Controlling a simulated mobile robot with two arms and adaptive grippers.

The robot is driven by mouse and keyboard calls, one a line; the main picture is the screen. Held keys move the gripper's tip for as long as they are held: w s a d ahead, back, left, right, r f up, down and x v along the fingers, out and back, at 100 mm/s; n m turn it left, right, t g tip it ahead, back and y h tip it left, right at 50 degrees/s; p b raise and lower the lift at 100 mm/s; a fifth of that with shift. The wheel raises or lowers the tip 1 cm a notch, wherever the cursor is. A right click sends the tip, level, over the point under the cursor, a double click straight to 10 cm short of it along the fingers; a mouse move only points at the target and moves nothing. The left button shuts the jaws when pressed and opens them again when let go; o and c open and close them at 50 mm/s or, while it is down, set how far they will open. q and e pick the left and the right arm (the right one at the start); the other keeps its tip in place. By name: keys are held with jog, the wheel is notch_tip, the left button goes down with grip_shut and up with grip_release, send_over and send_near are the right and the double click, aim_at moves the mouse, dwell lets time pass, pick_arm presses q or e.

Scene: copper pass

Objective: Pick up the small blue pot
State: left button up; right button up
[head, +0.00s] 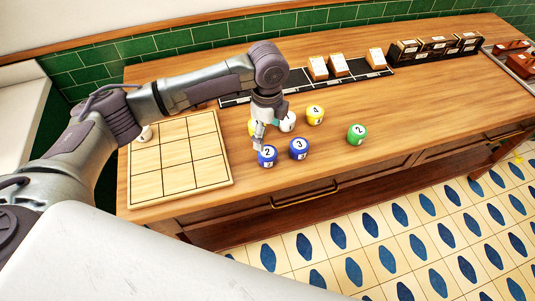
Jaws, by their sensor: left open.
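Two blue pots with white number labels stand on the wooden counter, near its front edge. The one marked 2 (267,157) is on the left; the one marked 3 (298,149) is just right of it. They look close in size, and I cannot tell surely which is smaller. My left gripper (260,140) points down right above and behind the pot marked 2. It is open and holds nothing that I can see; I cannot tell whether its fingertips touch the pot. My right gripper is not in view.
A square wooden grid board (178,160) lies left of the pots. A yellow pot (315,115), a white pot (288,122) and a green pot (357,134) stand nearby. Another yellow pot is partly hidden by my gripper.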

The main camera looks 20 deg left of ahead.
aim_at(268, 152)
pick_arm(q)
notch_tip(268, 152, down, 3)
jog(key=shift+f, duration=0.15)
jog(key=shift+s+d+f+p, duration=0.1)
jog(key=shift+s+f+p, duration=0.05)
jog(key=shift+f+p, duration=0.45)
jog(key=f, duration=0.1)
jog(key=f+p, duration=0.1)
jog(key=f, duration=0.1)
jog(key=shift+s+d+f, duration=0.1)
jog(key=shift+s+f, duration=0.1)
jog(key=shift+f, duration=0.45)
jog(key=c, duration=1.3)
jog(key=shift+w+r, duration=0.1)
jog(key=shift+c, duration=0.2)
